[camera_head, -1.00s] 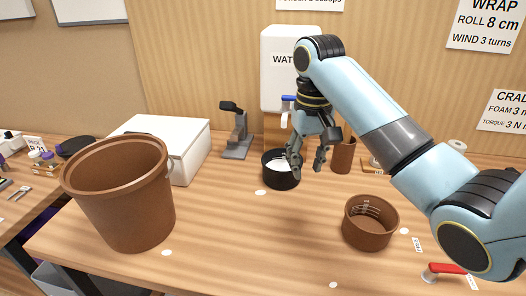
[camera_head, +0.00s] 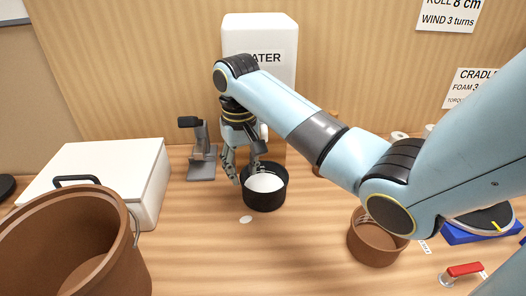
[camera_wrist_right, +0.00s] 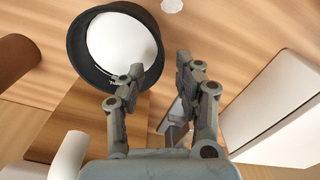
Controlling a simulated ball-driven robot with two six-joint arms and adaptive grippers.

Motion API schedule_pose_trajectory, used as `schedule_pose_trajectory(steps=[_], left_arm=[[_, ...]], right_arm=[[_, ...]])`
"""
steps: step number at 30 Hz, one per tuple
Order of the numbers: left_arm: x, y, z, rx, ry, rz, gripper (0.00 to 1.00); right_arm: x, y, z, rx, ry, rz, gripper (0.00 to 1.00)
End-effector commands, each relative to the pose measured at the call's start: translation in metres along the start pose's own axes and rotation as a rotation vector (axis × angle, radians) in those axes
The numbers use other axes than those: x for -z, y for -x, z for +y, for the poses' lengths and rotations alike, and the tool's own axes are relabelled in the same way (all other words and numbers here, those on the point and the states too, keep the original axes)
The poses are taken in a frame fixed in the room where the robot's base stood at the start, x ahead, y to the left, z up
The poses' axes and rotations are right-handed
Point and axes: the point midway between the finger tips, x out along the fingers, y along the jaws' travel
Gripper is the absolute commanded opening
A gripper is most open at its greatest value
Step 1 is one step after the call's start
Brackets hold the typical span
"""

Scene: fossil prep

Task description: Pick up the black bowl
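The black bowl (camera_head: 265,203) stands upright on the wooden bench, with white material inside. In the right wrist view the black bowl (camera_wrist_right: 82,66) is at upper left, with part of its rim behind a finger. My right gripper (camera_head: 247,171) is at the bowl's back left rim, pointing down. In the wrist view my right gripper (camera_wrist_right: 157,70) is open. One finger overlaps the bowl's rim and the other is outside it, with a gap between them. I cannot tell whether either finger touches the bowl. My left gripper is not in view.
A white water container (camera_head: 272,35) stands behind the bowl. A grey stand (camera_head: 201,165) and a white box (camera_head: 100,165) are left of it. A large brown bucket (camera_head: 135,270) is at front left. A brown pot (camera_head: 372,247) is at right.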

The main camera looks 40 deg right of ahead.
Motion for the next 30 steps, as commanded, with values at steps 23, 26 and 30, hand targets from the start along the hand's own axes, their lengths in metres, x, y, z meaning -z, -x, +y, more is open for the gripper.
schedule_pose_trajectory(steps=[23,26,30], left_arm=[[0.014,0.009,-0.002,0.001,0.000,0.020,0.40],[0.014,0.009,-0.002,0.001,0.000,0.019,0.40],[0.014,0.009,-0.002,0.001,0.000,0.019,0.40]], right_arm=[[-0.003,-0.047,-0.001,-0.001,0.001,0.000,0.08],[-0.003,-0.047,-0.001,-0.001,0.001,0.000,0.00],[-0.003,-0.047,-0.001,-0.001,0.001,0.000,0.00]])
